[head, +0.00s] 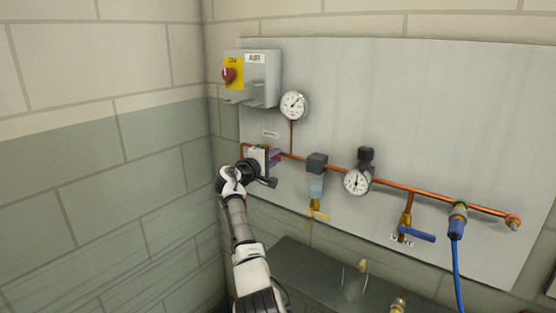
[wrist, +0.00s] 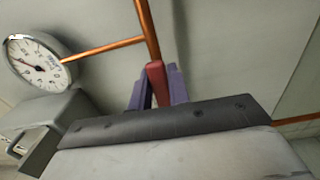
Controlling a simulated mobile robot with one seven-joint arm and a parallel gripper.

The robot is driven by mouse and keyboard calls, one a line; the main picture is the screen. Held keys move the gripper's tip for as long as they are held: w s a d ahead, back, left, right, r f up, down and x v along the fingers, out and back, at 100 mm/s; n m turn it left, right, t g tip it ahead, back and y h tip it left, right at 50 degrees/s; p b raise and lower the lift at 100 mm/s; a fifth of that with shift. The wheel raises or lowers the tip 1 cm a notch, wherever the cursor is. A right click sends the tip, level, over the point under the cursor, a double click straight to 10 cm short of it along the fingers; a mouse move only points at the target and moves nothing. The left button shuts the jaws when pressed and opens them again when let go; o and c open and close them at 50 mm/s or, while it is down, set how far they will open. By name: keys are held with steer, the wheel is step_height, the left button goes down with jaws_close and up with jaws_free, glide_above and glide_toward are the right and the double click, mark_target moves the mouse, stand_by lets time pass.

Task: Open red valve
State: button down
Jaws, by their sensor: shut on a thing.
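The red valve handle (wrist: 156,76) shows in the wrist view, beside the copper pipe, with its end between my two purple fingers. My gripper (wrist: 160,90) is shut on the handle. In the head view my gripper (head: 274,158) is at the left end of the copper pipe (head: 332,167), close to the wall panel. My wrist and fingers hide most of the valve there. The valve body cannot be made out clearly in the wrist view.
A grey AIR box (head: 263,79) with a red knob is above my gripper. A pressure gauge (head: 294,105) is right of the box. A filter (head: 316,178), a second gauge (head: 356,181) and a blue-handled valve (head: 416,234) are along the pipe to the right.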

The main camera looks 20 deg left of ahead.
steer(key=shift+r, duration=0.15)
stand_by(0.4)
steer(key=c, duration=1.3)
jaws_free()
steer(key=shift+b+v, duration=2.6)
steer(key=shift+v, duration=4.35)
